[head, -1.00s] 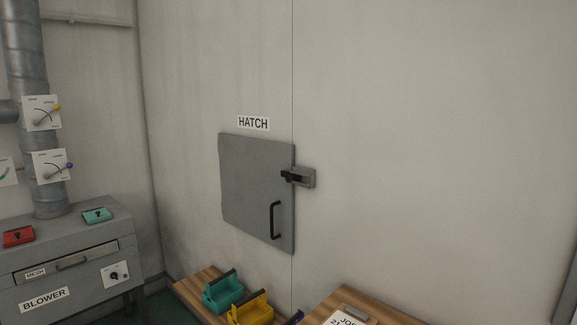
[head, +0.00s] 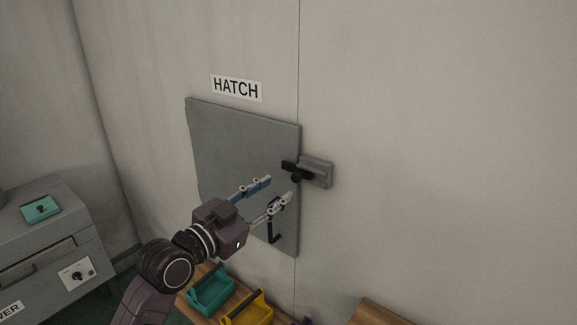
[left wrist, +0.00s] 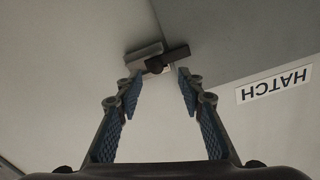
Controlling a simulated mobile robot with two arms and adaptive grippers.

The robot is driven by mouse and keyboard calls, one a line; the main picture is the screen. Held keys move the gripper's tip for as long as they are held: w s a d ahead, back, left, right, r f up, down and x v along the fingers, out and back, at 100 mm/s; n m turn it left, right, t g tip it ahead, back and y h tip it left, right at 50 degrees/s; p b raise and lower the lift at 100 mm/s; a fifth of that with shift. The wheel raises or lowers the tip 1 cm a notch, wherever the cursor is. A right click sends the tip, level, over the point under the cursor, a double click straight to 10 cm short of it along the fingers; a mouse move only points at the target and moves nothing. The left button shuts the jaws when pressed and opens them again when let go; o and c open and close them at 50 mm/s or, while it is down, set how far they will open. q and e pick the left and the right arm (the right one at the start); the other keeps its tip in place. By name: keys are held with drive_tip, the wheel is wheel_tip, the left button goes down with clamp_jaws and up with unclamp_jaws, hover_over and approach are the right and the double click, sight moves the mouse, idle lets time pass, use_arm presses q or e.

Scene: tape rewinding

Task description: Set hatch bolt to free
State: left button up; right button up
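The grey hatch (head: 240,150) is on the wall below its HATCH label (head: 237,88). The hatch bolt (head: 296,172) is a black bar with a round knob, sitting at the hatch's right edge on a grey block (head: 318,173) fixed to the wall. My left gripper (head: 277,190) is open and empty, in front of the hatch and left of the bolt, hiding part of the hatch handle. In the left wrist view the picture is upside down; the bolt (left wrist: 155,64) shows ahead between the open fingers (left wrist: 158,92), apart from them. My right gripper is out of view.
A black handle (head: 273,233) is on the lower right of the hatch. Below are a teal caddy (head: 211,291) and a yellow caddy (head: 246,312) on a wooden surface. The grey blower cabinet (head: 40,245) stands at left. The wall right of the bolt is clear.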

sight(295, 179)
use_arm(q)
drive_tip(key=w+d+p, duration=0.1)
drive_tip(key=w+d, duration=0.1)
drive_tip(key=d, duration=0.1)
drive_tip(key=shift+w+d+r+p, duration=0.2)
drive_tip(key=shift+r+p, duration=0.15)
drive_tip(key=shift+r, duration=0.05)
drive_tip(key=x, duration=0.3)
drive_tip(key=shift+w+a+f+p, duration=0.1)
drive_tip(key=shift+a+f+p, duration=0.15)
drive_tip(key=shift+p, duration=0.1)
drive_tip(key=shift+c, duration=2.9)
clamp_jaws()
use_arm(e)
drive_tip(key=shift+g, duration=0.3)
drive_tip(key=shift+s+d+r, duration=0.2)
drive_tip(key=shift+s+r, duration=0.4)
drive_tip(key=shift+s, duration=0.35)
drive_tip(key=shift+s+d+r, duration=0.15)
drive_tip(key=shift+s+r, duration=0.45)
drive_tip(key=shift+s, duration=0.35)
